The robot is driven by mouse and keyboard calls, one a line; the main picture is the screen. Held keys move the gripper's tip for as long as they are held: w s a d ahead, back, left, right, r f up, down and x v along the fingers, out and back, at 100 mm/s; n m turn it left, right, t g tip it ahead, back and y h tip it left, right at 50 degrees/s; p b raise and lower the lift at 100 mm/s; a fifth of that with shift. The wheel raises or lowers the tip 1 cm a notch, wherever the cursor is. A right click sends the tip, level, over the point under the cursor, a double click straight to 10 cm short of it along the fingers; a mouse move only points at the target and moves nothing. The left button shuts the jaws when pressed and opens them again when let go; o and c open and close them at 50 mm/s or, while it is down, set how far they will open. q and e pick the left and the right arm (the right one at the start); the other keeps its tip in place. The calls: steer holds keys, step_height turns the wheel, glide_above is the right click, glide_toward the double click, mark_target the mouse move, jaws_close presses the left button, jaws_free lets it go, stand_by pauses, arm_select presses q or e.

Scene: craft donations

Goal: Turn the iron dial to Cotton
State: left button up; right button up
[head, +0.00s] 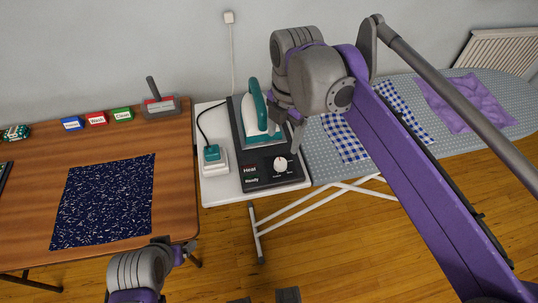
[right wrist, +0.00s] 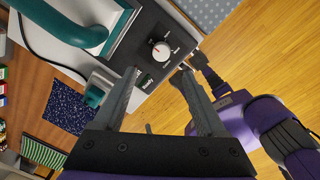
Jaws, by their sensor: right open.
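The iron dial (head: 280,164) is a round white knob on the black front panel of the iron's base (head: 258,182), beside the words "Heat" and "Ready". In the right wrist view the dial (right wrist: 160,51) carries a small red mark; the small labels around it are too blurred to read. The teal and white iron (head: 262,118) rests on the base behind the panel. My right gripper (head: 294,134) is open above the base, and its spread fingers (right wrist: 157,72) frame the area just in front of the dial, apart from it. My left gripper (head: 187,250) is low at the wooden table's front edge, its jaw gap unclear.
A white and teal plug unit (head: 213,158) stands left of the base on the white stand (head: 217,190). The ironing board (head: 395,152) with checked and purple cloths lies right. The wooden table (head: 175,200) at left holds a navy cloth (head: 104,200), labelled boxes and a grey-handled tool.

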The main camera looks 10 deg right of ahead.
mark_target(281, 162)
step_height(281, 162, down, 10)
steer(key=shift+w+f+b, duration=0.15)
steer(key=shift+f+b, duration=0.05)
steer(key=shift+b, duration=0.35)
jaws_close()
